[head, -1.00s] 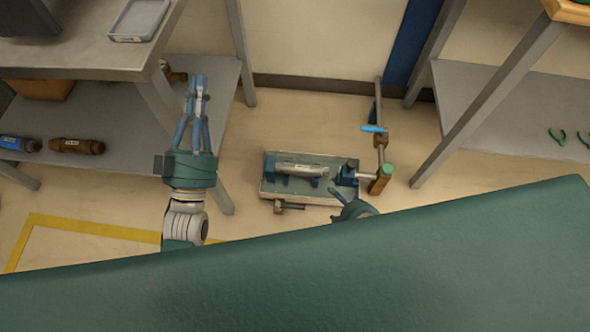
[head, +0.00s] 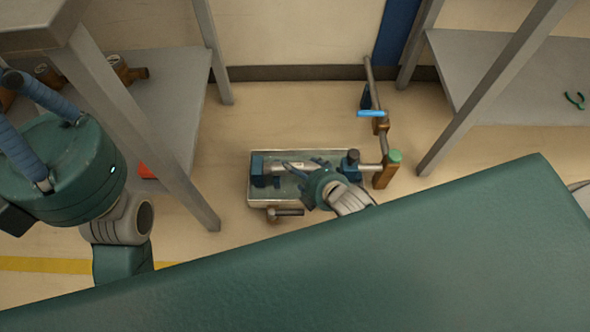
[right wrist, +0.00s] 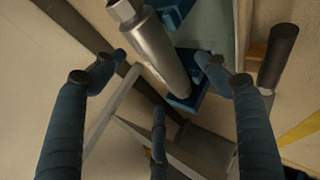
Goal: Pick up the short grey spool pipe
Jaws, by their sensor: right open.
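The grey spool pipe (head: 290,168) lies over blue supports in a shallow metal tray (head: 262,203), partly covered by my right gripper in the head view. My right gripper (head: 294,171) is open over the tray. In the right wrist view, the bare metal pipe (right wrist: 158,48) shows ahead, between and beyond the spread blue fingers of the right gripper (right wrist: 158,78). I see no finger contact on it. My left gripper (head: 30,115) is large at the left edge of the head view, with its fingers partly cut off.
A pipe stand with a blue-handled valve (head: 371,113) rises at the tray's right. A grey bench (head: 110,90) is at left, with brown fittings (head: 125,70) on its shelf. Another shelf (head: 480,80) is at right. My teal body fills the bottom.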

